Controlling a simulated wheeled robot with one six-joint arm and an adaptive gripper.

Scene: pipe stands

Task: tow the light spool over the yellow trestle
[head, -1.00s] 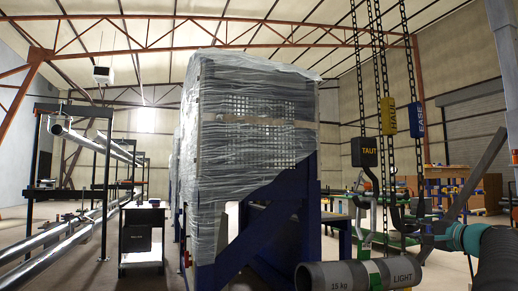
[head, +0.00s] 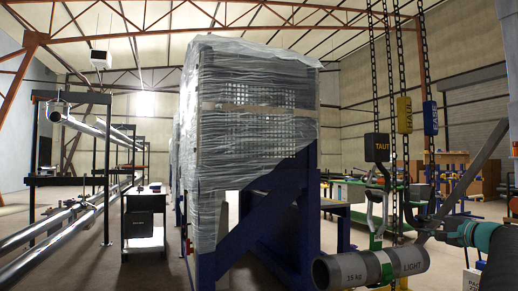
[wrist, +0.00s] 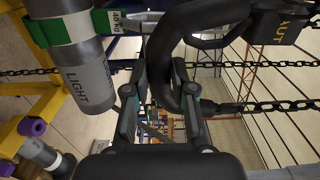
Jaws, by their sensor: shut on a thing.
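The light spool (head: 370,267) is a grey pipe piece marked 15 kg and LIGHT. It hangs in a green sling (head: 376,242) under the black TAUT block (head: 377,147), its left end slightly lower. The spool (wrist: 85,75) and the sling (wrist: 65,32) also show at upper left in the wrist view. My gripper (head: 408,212) is beside the hanging gear, above the spool's right end. In the wrist view my gripper (wrist: 160,92) is shut on a dark curved handle (wrist: 162,50) of that gear. A yellow frame (wrist: 45,108), likely the trestle, shows at left; most of it is hidden.
Chains with a yellow HAUL tag (head: 404,115) and a blue EASE tag (head: 430,118) hang close by my arm. A tall wrapped cabinet on a blue frame (head: 255,205) stands left of the spool. Long pipes on racks (head: 60,240) are at far left.

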